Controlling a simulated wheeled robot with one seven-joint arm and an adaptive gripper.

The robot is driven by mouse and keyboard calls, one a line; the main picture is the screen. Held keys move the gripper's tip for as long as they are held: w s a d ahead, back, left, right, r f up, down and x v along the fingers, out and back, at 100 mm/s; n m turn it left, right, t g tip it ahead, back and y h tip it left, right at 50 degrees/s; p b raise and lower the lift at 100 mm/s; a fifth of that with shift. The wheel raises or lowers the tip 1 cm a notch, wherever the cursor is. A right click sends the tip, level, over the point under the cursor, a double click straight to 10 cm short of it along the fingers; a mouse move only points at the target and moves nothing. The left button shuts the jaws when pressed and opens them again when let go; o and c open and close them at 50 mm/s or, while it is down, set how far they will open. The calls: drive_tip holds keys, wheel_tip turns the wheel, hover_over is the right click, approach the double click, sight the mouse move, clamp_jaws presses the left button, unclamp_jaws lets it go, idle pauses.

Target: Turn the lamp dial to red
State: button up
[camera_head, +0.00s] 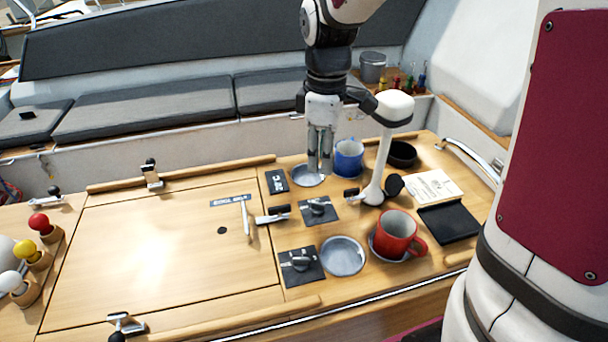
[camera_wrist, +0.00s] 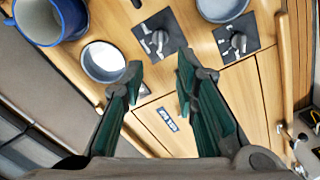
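Two dark square plates with grey dial knobs lie on the wooden table: a rear dial (camera_head: 318,209), also in the wrist view (camera_wrist: 158,38), and a front dial (camera_head: 300,265), also in the wrist view (camera_wrist: 238,40). I cannot tell which is the lamp's, nor read their markings. A white lamp (camera_head: 393,108) with a slim stem stands right of the rear dial; its light colour is not clear. My gripper (camera_head: 319,172) points down over the rear metal dish (camera_head: 307,178), behind the rear dial. In the wrist view its fingers (camera_wrist: 160,76) are apart and empty.
A blue mug (camera_head: 348,158) stands close right of my gripper. A red mug (camera_head: 397,234) and a front metal dish (camera_head: 343,256) sit right of the front dial. A lever (camera_head: 272,215) lies left of the rear dial. The left hatch (camera_head: 140,250) is mostly clear.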

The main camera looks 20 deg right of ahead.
sight(320, 203)
wheel_tip(320, 203, down, 13)
drive_tip(key=shift+r, duration=0.1)
idle(0.3)
clamp_jaws()
